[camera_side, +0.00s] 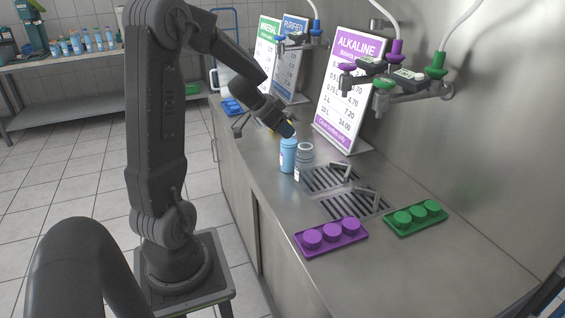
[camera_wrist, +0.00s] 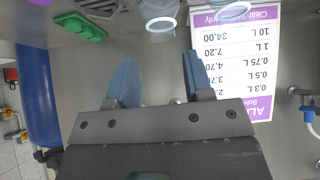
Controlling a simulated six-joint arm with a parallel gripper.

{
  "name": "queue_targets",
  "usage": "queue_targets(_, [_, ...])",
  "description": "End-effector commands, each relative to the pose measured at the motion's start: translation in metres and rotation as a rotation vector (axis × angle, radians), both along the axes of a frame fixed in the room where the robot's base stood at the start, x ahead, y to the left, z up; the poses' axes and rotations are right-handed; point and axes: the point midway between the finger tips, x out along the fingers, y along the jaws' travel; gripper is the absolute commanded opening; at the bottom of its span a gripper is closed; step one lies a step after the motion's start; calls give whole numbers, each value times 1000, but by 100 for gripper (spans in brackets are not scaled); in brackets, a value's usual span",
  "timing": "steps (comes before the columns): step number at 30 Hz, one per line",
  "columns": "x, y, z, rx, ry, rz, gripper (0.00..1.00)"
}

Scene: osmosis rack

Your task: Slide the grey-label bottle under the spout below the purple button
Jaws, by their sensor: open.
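Two bottle-like ends, cut off by the top edge, show in the wrist view; I cannot tell which is which.
A purple tray of caps (camera_side: 331,249) and a green tray of caps (camera_side: 416,226) lie at the front. Drip grates (camera_side: 330,180) lie right of the bottles. The Alkaline sign (camera_side: 350,80) stands behind them. The counter's front right is bare.

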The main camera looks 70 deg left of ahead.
Motion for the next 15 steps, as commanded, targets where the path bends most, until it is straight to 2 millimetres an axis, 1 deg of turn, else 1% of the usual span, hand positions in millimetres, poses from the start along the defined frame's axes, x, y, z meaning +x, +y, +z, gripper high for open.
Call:
queue_targets(1, [-2,0,-20,-8,8,6,47])
queue_targets(6, [-2,0,-77,-10,8,8,47])
queue_targets(7, [-2,0,-85,-10,7,8,47])
queue_targets(9, [-1,0,-101,-6,6,7,47])
queue_targets(10, [-1,0,-106,-5,4,5,47])
queue_targets(12, [0,0,-114,-2,1,4,47])
queue_targets(15, [0,0,-119,0,0,4,47])
